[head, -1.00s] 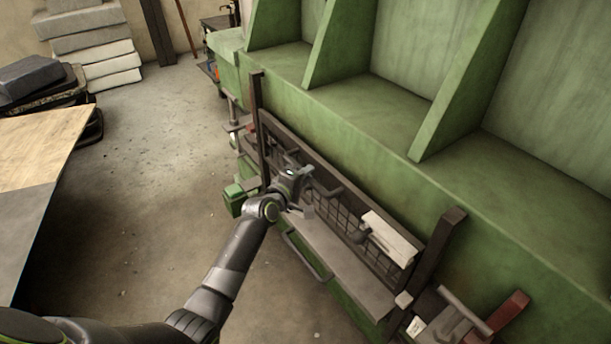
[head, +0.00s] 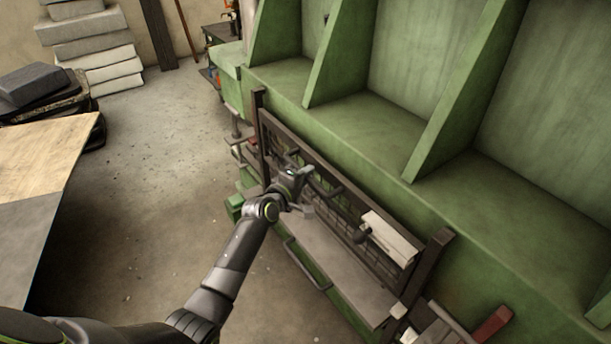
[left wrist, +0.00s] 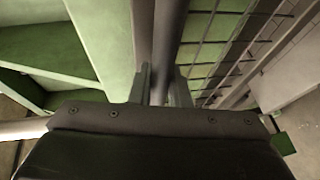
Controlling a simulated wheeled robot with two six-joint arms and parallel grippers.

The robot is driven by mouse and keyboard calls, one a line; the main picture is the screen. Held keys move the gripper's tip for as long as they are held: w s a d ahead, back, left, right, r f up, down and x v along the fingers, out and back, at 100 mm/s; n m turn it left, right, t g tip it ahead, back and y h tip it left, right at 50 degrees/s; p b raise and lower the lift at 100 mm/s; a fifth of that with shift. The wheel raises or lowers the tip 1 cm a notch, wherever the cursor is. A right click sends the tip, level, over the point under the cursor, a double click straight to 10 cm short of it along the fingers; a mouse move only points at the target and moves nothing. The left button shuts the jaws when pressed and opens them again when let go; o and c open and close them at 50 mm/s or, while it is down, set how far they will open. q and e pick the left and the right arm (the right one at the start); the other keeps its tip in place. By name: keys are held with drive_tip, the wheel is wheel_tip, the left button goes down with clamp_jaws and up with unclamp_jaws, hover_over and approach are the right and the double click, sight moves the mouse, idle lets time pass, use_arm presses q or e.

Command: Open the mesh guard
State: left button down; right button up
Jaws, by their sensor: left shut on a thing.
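The mesh guard (head: 365,197) is a dark framed grid on the front of the green machine, between two dark upright posts (head: 437,256). A dark bar handle (head: 328,193) runs along its front. My left gripper (head: 297,190) is at this handle and shut on it. In the left wrist view the fingers (left wrist: 160,88) close around the dark bar, with the guard's grid (left wrist: 210,45) on the right. The guard's top edge stands a little below the post tops. My right gripper is not in view.
Below the guard is a grey ledge (head: 330,262) with a bar rail (head: 303,266) in front. A pale plate (head: 388,238) sits at the guard's right. Green bays (head: 370,130) rise behind. A table (head: 40,165) stands left, with open floor between.

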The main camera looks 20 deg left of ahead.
use_arm(q)
drive_tip(key=c, duration=1.4)
unclamp_jaws()
drive_tip(key=shift+o, duration=0.2)
drive_tip(key=v, duration=1.7)
drive_tip(key=shift+s+b, duration=0.2)
drive_tip(key=shift+b, duration=0.2)
drive_tip(key=shift+a, duration=0.1)
drive_tip(key=s+a+f+m+g+y, duration=0.15)
drive_tip(key=s+f, duration=0.25)
drive_tip(key=f, duration=0.7)
drive_tip(key=s+a+f+m+g+y, duration=0.1)
drive_tip(key=s+a+f+m+g, duration=0.15)
drive_tip(key=f, duration=0.85)
drive_tip(key=s+a+f+m+g+y, duration=0.1)
drive_tip(key=s+a+f+g+y, duration=0.2)
drive_tip(key=f, duration=0.9)
drive_tip(key=s+f+m+g, duration=0.2)
drive_tip(key=s+f, duration=0.4)
drive_tip(key=s, duration=0.6)
drive_tip(key=s+f+m+g+b, duration=0.1)
drive_tip(key=s+f+m+g, duration=0.1)
drive_tip(key=s+f+m, duration=0.2)
drive_tip(key=s+f+m+g, duration=0.2)
drive_tip(key=s+f, duration=0.7)
drive_tip(key=s, duration=1)
drive_tip(key=shift+s+d+f+m+g, duration=0.3)
drive_tip(key=shift+s+m+g, duration=0.1)
drive_tip(key=shift+g, duration=0.1)
